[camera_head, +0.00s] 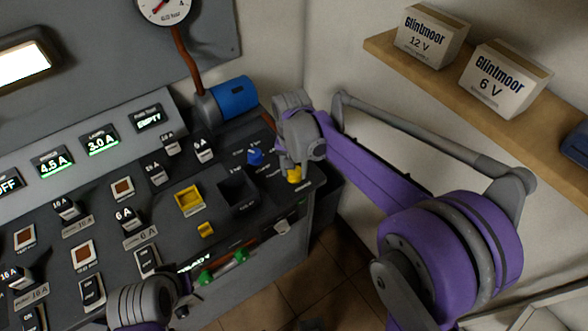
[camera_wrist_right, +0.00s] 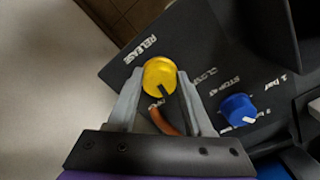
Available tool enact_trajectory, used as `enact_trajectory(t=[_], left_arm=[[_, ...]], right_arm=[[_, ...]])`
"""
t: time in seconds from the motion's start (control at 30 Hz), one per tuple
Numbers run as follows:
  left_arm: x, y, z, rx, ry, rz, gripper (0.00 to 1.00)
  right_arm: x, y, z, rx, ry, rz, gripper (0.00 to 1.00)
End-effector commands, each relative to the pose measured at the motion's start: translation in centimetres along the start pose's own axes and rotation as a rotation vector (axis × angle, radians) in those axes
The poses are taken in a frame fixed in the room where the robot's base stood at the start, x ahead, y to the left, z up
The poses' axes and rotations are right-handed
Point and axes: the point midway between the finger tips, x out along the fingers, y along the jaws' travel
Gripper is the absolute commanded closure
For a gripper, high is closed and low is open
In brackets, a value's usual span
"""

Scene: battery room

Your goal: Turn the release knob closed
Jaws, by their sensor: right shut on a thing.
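The yellow release knob (camera_wrist_right: 159,74) sits on the dark panel beside the upside-down RELEASE lettering (camera_wrist_right: 140,48) in the right wrist view. Its dark pointer mark faces down and to the right in that view. My right gripper (camera_wrist_right: 160,84) is shut on the knob, with one finger on each side. In the head view, the knob (camera_head: 295,176) shows just below my right gripper (camera_head: 291,170), which partly hides it. My left gripper (camera_head: 180,298) is at the bottom left of the head view, over the console's front; its fingers are too unclear to judge.
A blue knob (camera_wrist_right: 238,108) stands close beside the yellow one. A blue cylinder (camera_head: 233,96) and a gauge (camera_head: 163,8) are behind. A shelf (camera_head: 500,97) with boxes is on the right wall. Switches and displays cover the console's left.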

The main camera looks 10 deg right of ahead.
Motion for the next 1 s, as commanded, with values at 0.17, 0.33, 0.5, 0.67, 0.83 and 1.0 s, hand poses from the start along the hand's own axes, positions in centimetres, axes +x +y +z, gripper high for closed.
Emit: enact_trajectory(t=[0.17,0.33,0.5,0.67,0.83,1.0], left_arm=[[0.20,0.00,0.16,0.000,-0.001,0.000,0.50],[0.34,0.00,0.28,0.000,-0.002,0.000,0.50],[0.47,0.00,0.38,0.000,-0.003,0.000,0.50],[0.57,0.00,0.45,0.000,-0.003,0.000,0.50],[0.65,0.00,0.52,0.000,-0.003,0.000,0.50],[0.71,0.00,0.56,0.000,-0.004,0.000,0.50]], right_arm=[[0.01,0.05,0.03,-0.168,0.005,0.000,1.00],[0.01,0.09,0.03,-0.329,0.010,0.000,1.00],[0.01,0.14,0.02,-0.490,0.015,0.000,1.00],[0.01,0.18,0.00,-0.635,0.019,0.000,1.00],[0.00,0.21,-0.02,-0.767,0.022,0.001,1.00],[-0.01,0.23,-0.03,-0.870,0.025,0.001,1.00]])
